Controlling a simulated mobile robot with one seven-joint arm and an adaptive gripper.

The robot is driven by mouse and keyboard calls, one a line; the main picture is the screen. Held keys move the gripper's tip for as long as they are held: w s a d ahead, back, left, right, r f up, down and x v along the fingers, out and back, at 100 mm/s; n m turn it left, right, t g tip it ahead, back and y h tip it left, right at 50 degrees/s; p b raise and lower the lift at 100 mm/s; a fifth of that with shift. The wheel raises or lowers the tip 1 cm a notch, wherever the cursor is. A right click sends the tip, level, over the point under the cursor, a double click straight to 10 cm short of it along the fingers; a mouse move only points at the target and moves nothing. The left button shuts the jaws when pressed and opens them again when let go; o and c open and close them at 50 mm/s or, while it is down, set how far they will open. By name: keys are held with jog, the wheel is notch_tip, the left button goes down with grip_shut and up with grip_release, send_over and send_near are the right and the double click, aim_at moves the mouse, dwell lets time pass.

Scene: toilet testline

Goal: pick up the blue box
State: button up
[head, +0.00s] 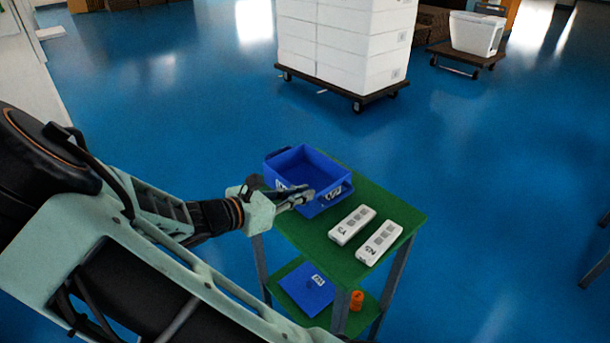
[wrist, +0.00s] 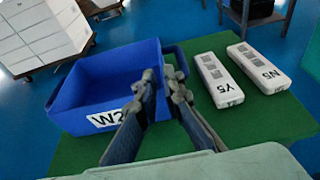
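The blue box (head: 305,172) is an open, empty-looking bin on the back left of a green table (head: 408,212). In the wrist view the box (wrist: 85,88) shows a white label on its near wall and a handle at its right side. My gripper (head: 306,197) is at the box's near side in the head view. In the wrist view my gripper (wrist: 160,82) has one finger over the box's inner side and the other outside, with the wall by the handle between them. A narrow gap shows between the fingertips. Whether they press on the wall is hidden.
Two white labelled devices, Y5 (wrist: 219,80) and N5 (wrist: 258,68), lie on the table right of the box. A lower shelf holds a blue lid-like piece (head: 306,288) and an orange item (head: 356,300). White stacked crates (head: 345,45) stand on a dolly behind.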

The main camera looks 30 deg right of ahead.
aim_at(331, 187)
jog(key=b+x, duration=0.1)
jog(key=x, duration=0.5)
jog(key=shift+s+a+f, duration=0.1)
jog(key=b+x, duration=0.1)
jog(key=x, duration=0.4)
jog(key=shift+f+b, duration=0.2)
jog(key=shift+b, duration=0.2)
grip_shut()
jog(key=shift+r, duration=0.1)
